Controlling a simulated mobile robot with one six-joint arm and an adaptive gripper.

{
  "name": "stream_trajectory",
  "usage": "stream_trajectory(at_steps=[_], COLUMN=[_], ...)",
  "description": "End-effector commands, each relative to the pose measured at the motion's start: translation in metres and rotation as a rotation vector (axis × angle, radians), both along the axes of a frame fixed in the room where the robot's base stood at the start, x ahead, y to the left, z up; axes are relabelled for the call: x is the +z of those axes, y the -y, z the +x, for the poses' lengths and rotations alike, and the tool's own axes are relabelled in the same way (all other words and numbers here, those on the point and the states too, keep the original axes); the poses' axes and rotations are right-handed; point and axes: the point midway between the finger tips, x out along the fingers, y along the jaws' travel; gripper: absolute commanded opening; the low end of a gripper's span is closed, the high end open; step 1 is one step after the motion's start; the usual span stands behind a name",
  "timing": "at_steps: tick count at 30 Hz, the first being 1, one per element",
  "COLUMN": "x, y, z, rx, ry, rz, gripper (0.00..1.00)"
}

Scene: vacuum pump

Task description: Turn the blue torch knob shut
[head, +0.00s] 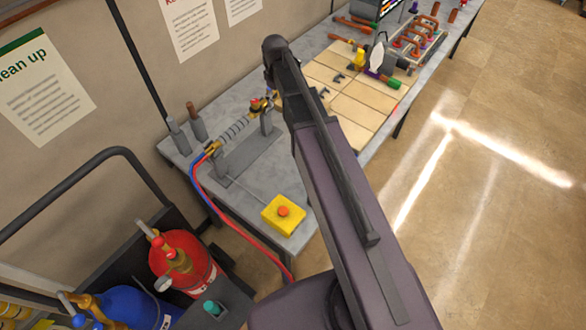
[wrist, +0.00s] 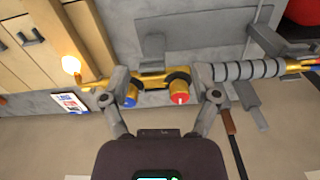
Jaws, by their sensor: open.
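The brass torch (wrist: 152,82) lies level across the wrist view, with a glowing yellow flame (wrist: 71,65) at its left tip. The blue knob (wrist: 130,101) and the red knob (wrist: 180,98) stick out from its side toward my camera. My gripper (wrist: 166,86) is open and empty. Its left finger is close beside the blue knob and its right finger is to the right of the red knob. I cannot tell whether either finger touches. In the head view the torch's ribbed handle (head: 235,130) shows on its stand, while my arm hides the flame end.
Red and blue hoses (head: 205,185) run from the torch's rear. A yellow box with a red button (head: 283,212) sits at the grey bench's near end. Wooden boards (head: 365,105) and copper pipework (head: 415,45) are farther along. Gas cylinders (head: 185,262) stand on a cart at lower left.

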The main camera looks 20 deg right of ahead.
Motion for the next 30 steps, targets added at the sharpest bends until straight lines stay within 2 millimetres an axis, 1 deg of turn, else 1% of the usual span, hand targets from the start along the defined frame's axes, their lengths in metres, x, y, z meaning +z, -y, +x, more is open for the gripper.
stream_trajectory(at_steps=[1,30], x=[-0.009,-0.09], y=[0.0,0.0], z=[-0.009,-0.115], rx=[-0.015,-0.34], ry=[0.0,0.0], rz=[0.0,0.0], gripper=[0.79,0.79])
